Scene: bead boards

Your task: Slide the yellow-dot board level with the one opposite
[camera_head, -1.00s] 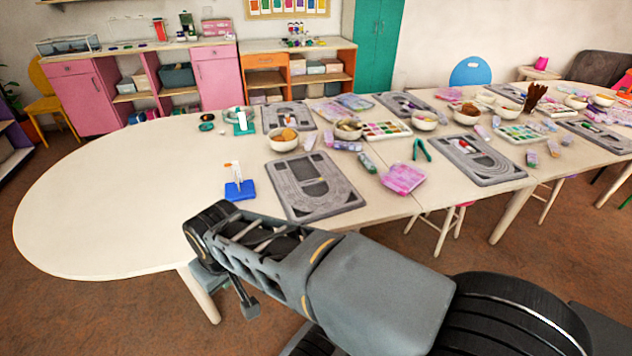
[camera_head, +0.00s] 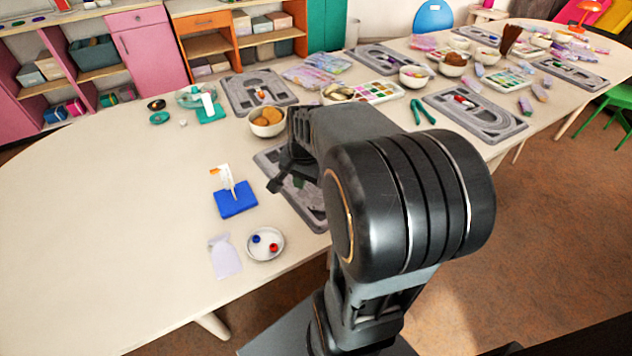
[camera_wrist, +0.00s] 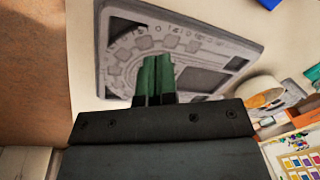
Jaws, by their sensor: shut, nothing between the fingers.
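A grey bead board (camera_head: 312,214) lies at the table's near edge, largely hidden behind my arm in the head view. It fills much of the wrist view (camera_wrist: 212,42), with curved grooves, printed marks and dark recesses. No yellow dot can be made out on it now. Another grey board (camera_head: 236,98) lies opposite, across the table. My gripper (camera_wrist: 158,60) has green fingers shut together with nothing between them. They are over the near board in the wrist view; whether they touch it I cannot tell. My arm hides most of the gripper in the head view.
A bowl (camera_head: 267,129) of tan pieces stands between the two boards. A white dish (camera_head: 262,251) with beads and a pale cloth (camera_head: 224,258) lie nearer. The table's left part is clear.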

